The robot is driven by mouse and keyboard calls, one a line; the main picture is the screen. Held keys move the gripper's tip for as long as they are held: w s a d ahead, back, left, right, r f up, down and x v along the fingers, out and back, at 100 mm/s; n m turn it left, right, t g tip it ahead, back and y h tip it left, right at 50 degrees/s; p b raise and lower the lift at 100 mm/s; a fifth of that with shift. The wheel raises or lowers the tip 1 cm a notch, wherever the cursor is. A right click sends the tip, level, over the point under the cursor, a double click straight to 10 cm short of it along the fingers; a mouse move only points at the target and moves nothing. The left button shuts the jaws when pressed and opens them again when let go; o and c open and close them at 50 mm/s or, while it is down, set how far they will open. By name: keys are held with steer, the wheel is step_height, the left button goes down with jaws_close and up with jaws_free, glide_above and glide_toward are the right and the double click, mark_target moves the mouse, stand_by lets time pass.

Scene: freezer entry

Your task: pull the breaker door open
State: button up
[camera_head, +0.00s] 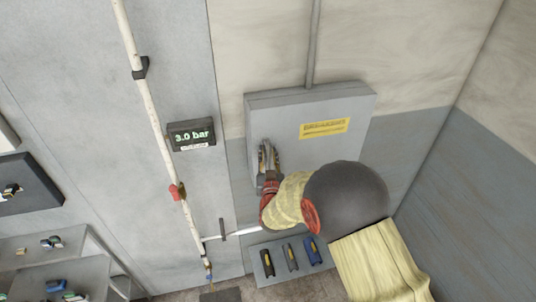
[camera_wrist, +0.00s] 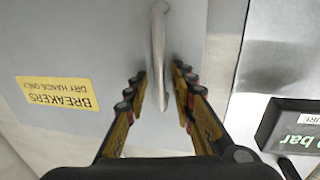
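The grey breaker box (camera_head: 310,105) is fixed to the wall in the head view, with a yellow label (camera_head: 324,128) on its door. The door looks shut. In the wrist view, the door (camera_wrist: 95,45) fills the left and middle, with the label "BREAKERS DRY HANDS ONLY" (camera_wrist: 57,92) upside down. A pale upright bar handle (camera_wrist: 159,50) stands on the door. My gripper (camera_wrist: 158,82) is open, one finger on each side of the handle, with gaps visible on both sides. In the head view, my gripper (camera_head: 268,158) is at the door's left side and hides the handle.
A display reading 3.0 bar (camera_head: 191,134) is left of the box. A white pipe (camera_head: 152,110) with a red fitting runs down the wall. A panel with several dark and blue items (camera_head: 290,257) is below the box. Shelves (camera_head: 50,258) stand at lower left.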

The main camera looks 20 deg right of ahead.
steer(key=c, duration=0.3)
jaws_close()
stand_by(0.6)
